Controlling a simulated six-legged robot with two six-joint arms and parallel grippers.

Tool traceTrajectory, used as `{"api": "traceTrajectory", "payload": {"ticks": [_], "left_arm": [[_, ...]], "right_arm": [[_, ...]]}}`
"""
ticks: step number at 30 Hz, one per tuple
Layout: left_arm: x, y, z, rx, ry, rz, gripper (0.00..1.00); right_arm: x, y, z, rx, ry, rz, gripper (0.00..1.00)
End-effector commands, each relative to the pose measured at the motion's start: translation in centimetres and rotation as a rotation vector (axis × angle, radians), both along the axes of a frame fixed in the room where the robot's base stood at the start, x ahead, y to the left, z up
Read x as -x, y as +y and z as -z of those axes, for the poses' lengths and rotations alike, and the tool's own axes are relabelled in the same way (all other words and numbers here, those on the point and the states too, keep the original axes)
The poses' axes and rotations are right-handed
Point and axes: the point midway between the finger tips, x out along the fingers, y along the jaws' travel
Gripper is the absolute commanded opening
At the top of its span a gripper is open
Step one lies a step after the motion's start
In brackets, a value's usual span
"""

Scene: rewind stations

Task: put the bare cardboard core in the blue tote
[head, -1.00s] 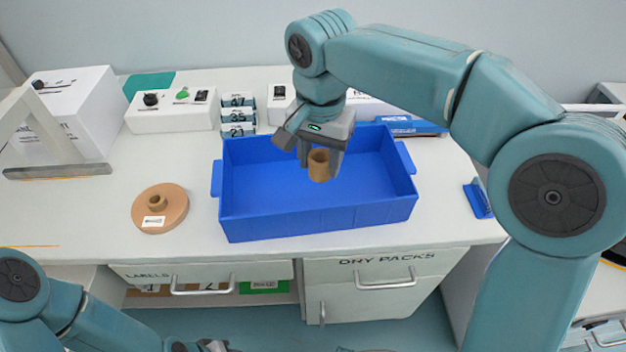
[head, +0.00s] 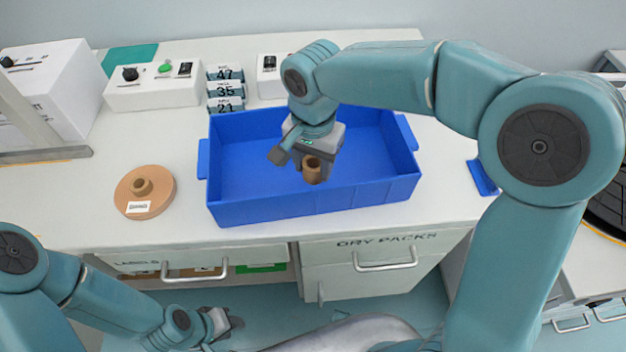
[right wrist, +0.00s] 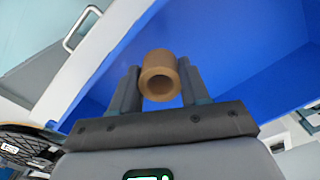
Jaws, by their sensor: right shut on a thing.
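The bare cardboard core (head: 313,170) is a short brown tube with an open end. My right gripper (head: 306,162) is shut on it and holds it over the blue tote (head: 262,212), toward the tote's front wall. In the right wrist view the core (right wrist: 159,77) sits between the two fingers of the right gripper (right wrist: 158,90), with the blue tote (right wrist: 232,45) behind it. Whether the core is below the tote's rim I cannot tell. My left gripper (head: 218,325) is low in front of the counter, far from the tote; its jaws are too small to judge.
A brown disc with a central hub and a white label (head: 145,192) lies on the counter left of the tote. Control boxes (head: 152,87) and number displays (head: 226,90) stand behind. A small blue item (head: 484,178) lies to the right. Drawers (head: 380,254) are below.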

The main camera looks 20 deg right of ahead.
Motion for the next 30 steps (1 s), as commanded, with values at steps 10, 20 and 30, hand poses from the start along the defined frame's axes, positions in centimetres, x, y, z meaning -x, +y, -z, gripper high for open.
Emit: {"api": "traceTrajectory", "payload": {"ticks": [10, 20, 30], "left_arm": [[0.0, 0.0, 0.6, 0.0, 0.0, 0.0, 0.36], [0.0, 0.0, 0.6, 0.0, 0.0, 0.0, 0.36], [0.0, 0.0, 0.9, 0.0, 0.0, 0.0, 0.36]], "right_arm": [[-0.2, -0.1, 4.7, 0.001, 0.004, 0.0, 0.17], [-0.4, -0.1, 6.1, -0.001, -0.001, 0.001, 0.17], [-0.4, -0.1, 6.4, -0.001, -0.001, 0.0, 0.71]]}}
